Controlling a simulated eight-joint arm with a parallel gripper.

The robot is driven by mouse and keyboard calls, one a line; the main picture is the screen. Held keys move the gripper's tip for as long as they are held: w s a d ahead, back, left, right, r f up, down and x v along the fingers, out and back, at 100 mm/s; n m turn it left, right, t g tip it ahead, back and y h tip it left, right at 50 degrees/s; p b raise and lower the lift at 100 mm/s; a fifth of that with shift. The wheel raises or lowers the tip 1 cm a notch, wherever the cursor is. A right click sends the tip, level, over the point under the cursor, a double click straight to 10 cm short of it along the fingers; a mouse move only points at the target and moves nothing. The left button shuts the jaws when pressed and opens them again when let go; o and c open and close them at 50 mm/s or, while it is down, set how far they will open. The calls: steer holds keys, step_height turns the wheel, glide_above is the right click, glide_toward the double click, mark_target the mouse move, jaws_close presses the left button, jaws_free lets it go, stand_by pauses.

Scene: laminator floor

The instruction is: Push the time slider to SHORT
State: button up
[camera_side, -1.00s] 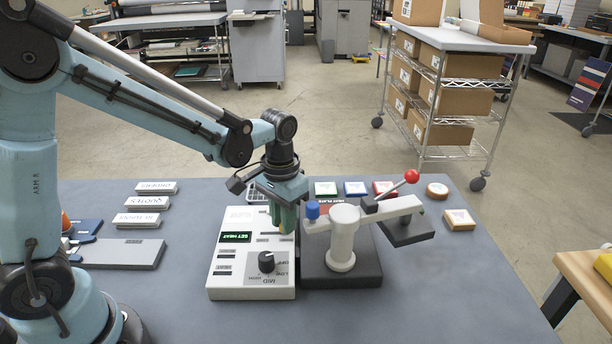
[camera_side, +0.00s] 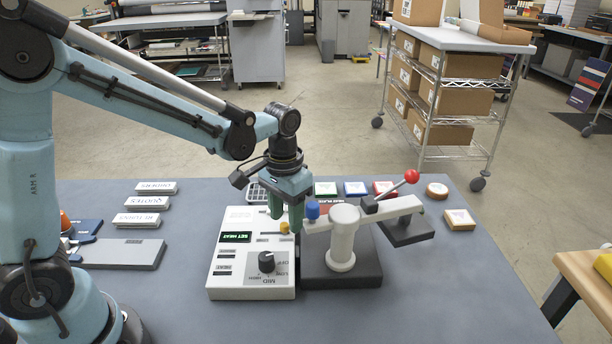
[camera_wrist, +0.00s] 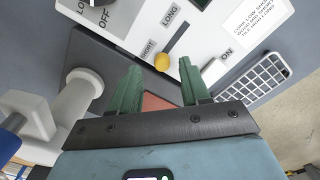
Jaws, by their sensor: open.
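The time slider's yellow knob (camera_wrist: 162,62) sits at the lower end of its dark slot (camera_wrist: 180,38), beside the SHORT label (camera_wrist: 147,49) in the wrist view. The LONG label (camera_wrist: 170,16) is by the slot's other end. In the side view the knob (camera_side: 284,228) shows just below my gripper (camera_side: 284,217) on the white control panel (camera_side: 228,279). My gripper is open, its two green fingertips (camera_wrist: 160,72) apart with the knob between and just beyond them. Nothing is held, and I cannot tell whether a finger touches the knob.
The press stand with its white post (camera_side: 343,240) and blue-tipped arm is close right of my gripper. A red-knobbed lever (camera_side: 411,177) is farther right. The rotary heat dial (camera_side: 267,262) is in front.

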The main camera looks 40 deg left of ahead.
step_height(320, 180, up, 11)
stand_by(0.4)
steer(key=t, duration=0.7)
glide_toward(282, 226)
steer(key=s+a+r, duration=0.2)
steer(key=shift+s+a+r, duration=0.15)
steer(key=shift+s+a, duration=0.05)
steer(key=shift+a, duration=0.15)
